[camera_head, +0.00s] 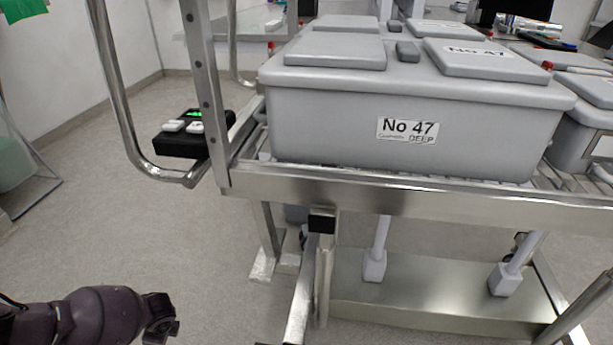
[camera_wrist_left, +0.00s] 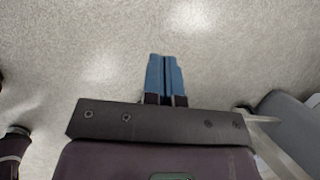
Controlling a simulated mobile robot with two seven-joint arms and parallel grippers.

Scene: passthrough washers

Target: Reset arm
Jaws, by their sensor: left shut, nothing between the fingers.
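My left arm comes in at the lower left of the head view. The dark end part of it, by the left gripper (camera_head: 165,318), is low over the floor and well apart from the trolley. In the left wrist view the left gripper (camera_wrist_left: 164,75) shows two blue fingers pressed together with nothing between them. It points out over bare grey floor. My right gripper does not show in either view.
A steel trolley (camera_head: 420,192) carries a grey lidded box (camera_head: 320,120) labelled No 47. A black control box (camera_head: 180,146) with white buttons sits at the trolley's left, beside a bent steel rail (camera_head: 122,110). The floor (camera_head: 140,230) at left is clear.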

